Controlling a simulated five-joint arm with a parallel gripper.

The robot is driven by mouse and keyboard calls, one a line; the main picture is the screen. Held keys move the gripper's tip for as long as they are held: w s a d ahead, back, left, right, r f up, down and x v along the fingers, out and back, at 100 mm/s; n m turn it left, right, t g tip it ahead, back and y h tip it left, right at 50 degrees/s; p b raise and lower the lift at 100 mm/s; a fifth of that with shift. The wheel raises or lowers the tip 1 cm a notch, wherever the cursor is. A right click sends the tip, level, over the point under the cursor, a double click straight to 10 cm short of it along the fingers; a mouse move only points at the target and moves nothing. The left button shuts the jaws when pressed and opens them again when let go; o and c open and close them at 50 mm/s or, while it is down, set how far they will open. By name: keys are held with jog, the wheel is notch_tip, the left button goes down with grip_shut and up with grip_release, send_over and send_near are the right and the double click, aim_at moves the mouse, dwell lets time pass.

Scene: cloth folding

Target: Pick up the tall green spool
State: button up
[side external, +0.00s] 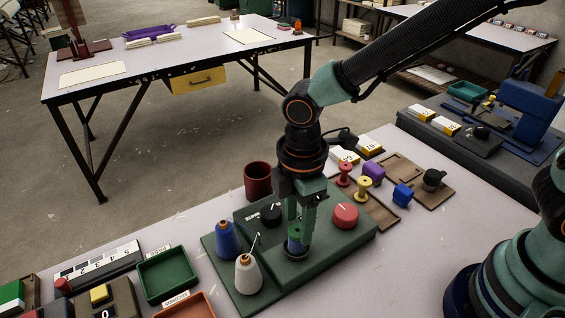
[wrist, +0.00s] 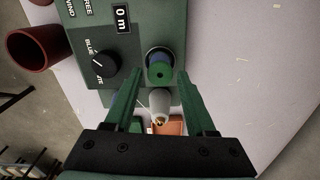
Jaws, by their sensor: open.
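In the wrist view my gripper (wrist: 158,74) is open, with a gap on both sides of the spool. I cannot tell whether either finger touches it. The fingers partly hide the spool in the side view.
A blue cone (side external: 228,240) and a white cone (side external: 248,274) stand close on the left. A black dial (side external: 269,214) and a red knob (side external: 345,215) are nearby on the machine. A dark red cup (side external: 258,180) is behind.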

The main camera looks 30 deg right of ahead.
notch_tip(320, 180, down, 2)
jog(key=shift+f, duration=0.1)
grip_shut()
